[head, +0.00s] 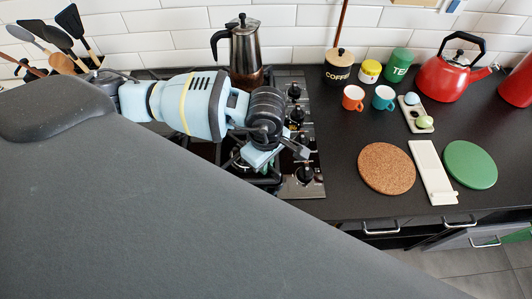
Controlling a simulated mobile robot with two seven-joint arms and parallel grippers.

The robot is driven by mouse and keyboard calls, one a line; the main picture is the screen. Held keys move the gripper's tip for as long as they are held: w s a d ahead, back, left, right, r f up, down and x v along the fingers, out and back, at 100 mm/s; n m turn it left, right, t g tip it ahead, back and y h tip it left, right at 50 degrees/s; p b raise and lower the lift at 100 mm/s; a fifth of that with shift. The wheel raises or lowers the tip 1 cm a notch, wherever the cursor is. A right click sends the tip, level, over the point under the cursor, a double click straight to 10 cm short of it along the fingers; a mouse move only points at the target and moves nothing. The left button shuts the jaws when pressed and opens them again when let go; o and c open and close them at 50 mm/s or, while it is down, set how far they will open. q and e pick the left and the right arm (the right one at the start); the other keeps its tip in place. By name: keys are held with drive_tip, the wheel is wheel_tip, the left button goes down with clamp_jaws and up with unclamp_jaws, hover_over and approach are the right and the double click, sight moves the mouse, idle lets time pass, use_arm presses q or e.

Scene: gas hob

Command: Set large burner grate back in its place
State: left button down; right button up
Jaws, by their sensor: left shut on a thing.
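The gas hob (312,184) is set in the dark worktop, with its control knobs along the right side. My left gripper (278,154) is over the hob's front right part, pointing down and right. It is shut on a black grate (262,180), whose dark bars show just below the fingers. The grip point is small and partly covered by the gripper, and I cannot tell whether the grate touches the hob. My arm and body hide most of the hob's left and front. My right gripper is not in view.
A moka pot (245,50) stands at the hob's back, close behind my left wrist. To the right are a coffee jar (339,72), two cups, a red kettle (452,72), a cork mat (386,168) and a green mat (470,165). Utensils (70,45) stand at the back left.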

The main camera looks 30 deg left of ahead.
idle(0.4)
use_arm(q)
drive_tip(key=c, duration=1.5)
unclamp_jaws()
drive_tip(key=shift+f, duration=0.1)
drive_tip(key=shift+r, duration=3.95)
